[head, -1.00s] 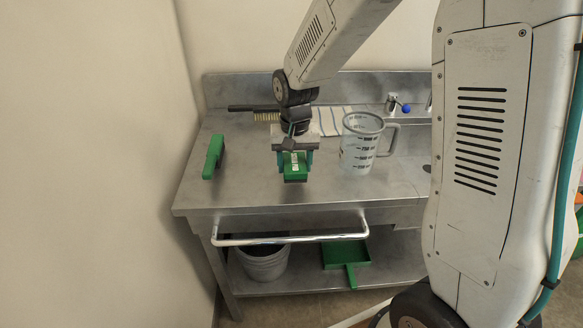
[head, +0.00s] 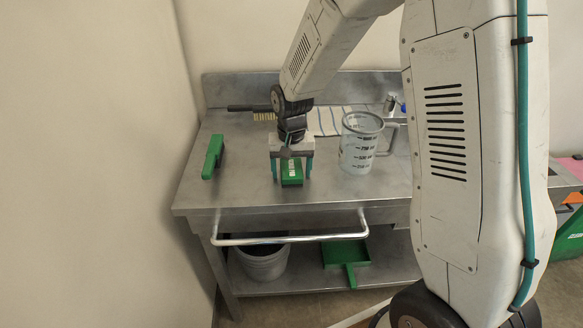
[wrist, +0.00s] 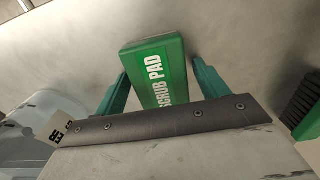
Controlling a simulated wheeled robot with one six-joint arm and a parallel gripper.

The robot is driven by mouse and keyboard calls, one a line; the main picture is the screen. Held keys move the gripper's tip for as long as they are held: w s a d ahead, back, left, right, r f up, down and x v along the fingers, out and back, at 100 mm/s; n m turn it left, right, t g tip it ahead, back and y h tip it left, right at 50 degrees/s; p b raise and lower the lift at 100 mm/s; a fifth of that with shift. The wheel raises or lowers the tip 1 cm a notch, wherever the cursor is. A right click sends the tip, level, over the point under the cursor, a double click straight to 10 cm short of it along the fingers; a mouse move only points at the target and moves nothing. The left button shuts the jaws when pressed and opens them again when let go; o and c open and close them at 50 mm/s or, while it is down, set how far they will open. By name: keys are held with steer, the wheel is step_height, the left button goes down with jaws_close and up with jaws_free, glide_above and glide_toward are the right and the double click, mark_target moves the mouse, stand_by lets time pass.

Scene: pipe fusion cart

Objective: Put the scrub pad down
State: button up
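My gripper (head: 291,178) points down over the pad, with one finger on each side. The fingers are spread wider than the pad, with a gap visible on the right side in the wrist view (wrist: 160,80). The pad's near end is hidden behind the gripper body.
A clear measuring jug (head: 358,150) stands right of the pad. A green brush (head: 212,158) lies to the left. A dark-handled brush (head: 250,108) and striped cloth (head: 330,118) lie behind. A front rail (head: 290,239) runs below the bench edge. Bench space left of the pad is clear.

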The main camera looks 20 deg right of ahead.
mark_target(291, 168)
step_height(291, 168, up, 12)
steer(key=s+d+r+n, duration=0.1)
steer(key=s+r, duration=0.3)
steer(key=s, duration=0.3)
steer(key=s+d+r+n, duration=0.1)
steer(key=s+r, duration=0.4)
steer(key=s, duration=0.2)
steer(key=s+d+n+t, duration=0.1)
steer(key=s, duration=1.5)
steer(key=shift+f+n, duration=0.15)
steer(key=shift+n, duration=0.15)
steer(key=shift+o, duration=0.4)
